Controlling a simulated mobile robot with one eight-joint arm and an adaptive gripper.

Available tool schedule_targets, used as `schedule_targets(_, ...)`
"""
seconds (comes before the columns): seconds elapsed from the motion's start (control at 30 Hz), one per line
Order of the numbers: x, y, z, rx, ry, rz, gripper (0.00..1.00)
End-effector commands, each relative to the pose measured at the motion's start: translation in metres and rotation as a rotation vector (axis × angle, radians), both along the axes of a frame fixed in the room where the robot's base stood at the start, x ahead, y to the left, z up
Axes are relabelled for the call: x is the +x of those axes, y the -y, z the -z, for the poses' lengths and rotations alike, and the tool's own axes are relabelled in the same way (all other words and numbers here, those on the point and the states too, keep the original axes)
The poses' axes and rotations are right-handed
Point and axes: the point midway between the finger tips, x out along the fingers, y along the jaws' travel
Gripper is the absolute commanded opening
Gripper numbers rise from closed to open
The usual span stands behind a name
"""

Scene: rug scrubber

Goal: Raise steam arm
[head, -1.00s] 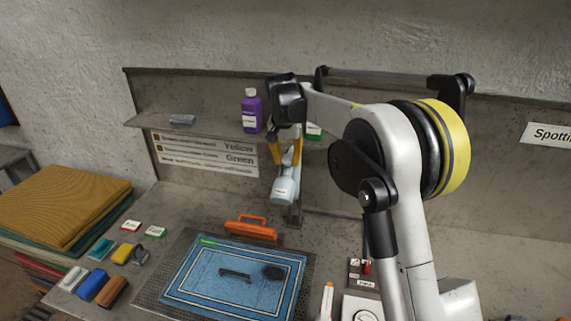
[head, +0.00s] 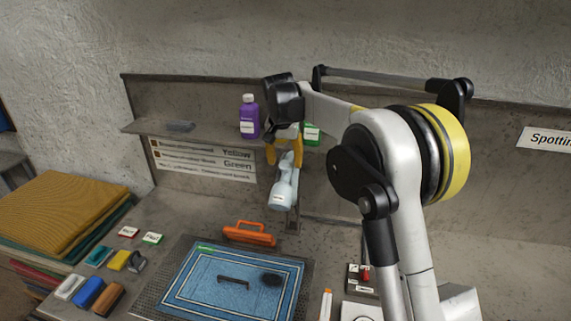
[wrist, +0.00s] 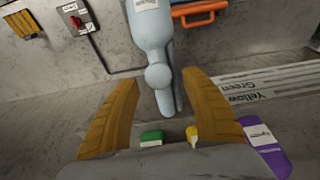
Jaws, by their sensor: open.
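The steam arm (head: 284,187) is a pale blue-grey jointed piece on a post at the back of the bench, hanging down below the shelf. In the wrist view the steam arm (wrist: 156,45) lies between my two yellow fingers, with its rounded joint near the middle. My gripper (head: 284,153) is open, fingers pointing down over the upper part of the steam arm. In the wrist view my gripper (wrist: 160,85) shows gaps between both fingers and the arm. The orange handle (head: 249,233) sits on the bench below it.
A purple bottle (head: 249,118) and a green-labelled item (head: 311,134) stand on the shelf (head: 150,125) close to my gripper. A blue rug (head: 225,290) lies on a mesh board in front. Brushes and folded rugs (head: 60,215) are at left.

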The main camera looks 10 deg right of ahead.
Motion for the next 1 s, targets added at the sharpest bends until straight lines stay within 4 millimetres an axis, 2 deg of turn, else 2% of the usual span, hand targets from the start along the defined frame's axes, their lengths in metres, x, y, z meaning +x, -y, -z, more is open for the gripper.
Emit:
schedule_targets(0.3,-0.015,-0.006,-0.068,0.000,0.000,0.000,0.55)
schedule_targets(0.5,-0.021,-0.008,-0.095,0.000,0.001,0.000,0.55)
schedule_targets(0.67,-0.023,-0.009,-0.102,0.000,0.001,0.000,0.55)
schedule_targets(1.0,-0.028,-0.007,-0.100,0.001,0.006,-0.005,0.55)
